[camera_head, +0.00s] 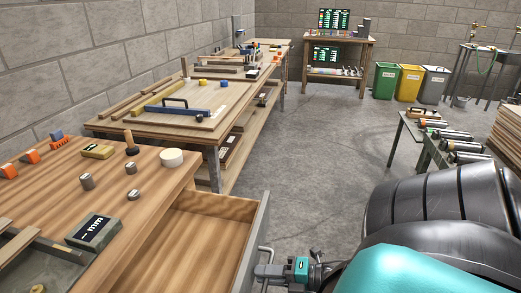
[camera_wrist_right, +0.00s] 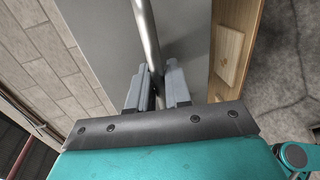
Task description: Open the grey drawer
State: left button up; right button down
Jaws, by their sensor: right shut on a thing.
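The grey drawer (camera_head: 256,236) is pulled out from the wooden workbench at the lower left in the head view. Its wooden inside (camera_head: 195,240) shows and looks empty where visible. Its metal bar handle (camera_head: 266,256) is on the grey front. My right gripper (camera_head: 268,271) is at the handle, at the lower middle of the head view. In the right wrist view, my right gripper (camera_wrist_right: 158,85) is shut on the metal handle (camera_wrist_right: 147,40), with the grey drawer front (camera_wrist_right: 185,35) behind it. My left gripper is not in view.
The concrete floor (camera_head: 320,150) is clear in the middle. A roller stand (camera_head: 450,150) is at the right.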

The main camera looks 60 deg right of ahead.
jog(key=c, duration=1.2)
grip_release()
jog(key=v, duration=1.3)
jog(key=shift+f, duration=0.1)
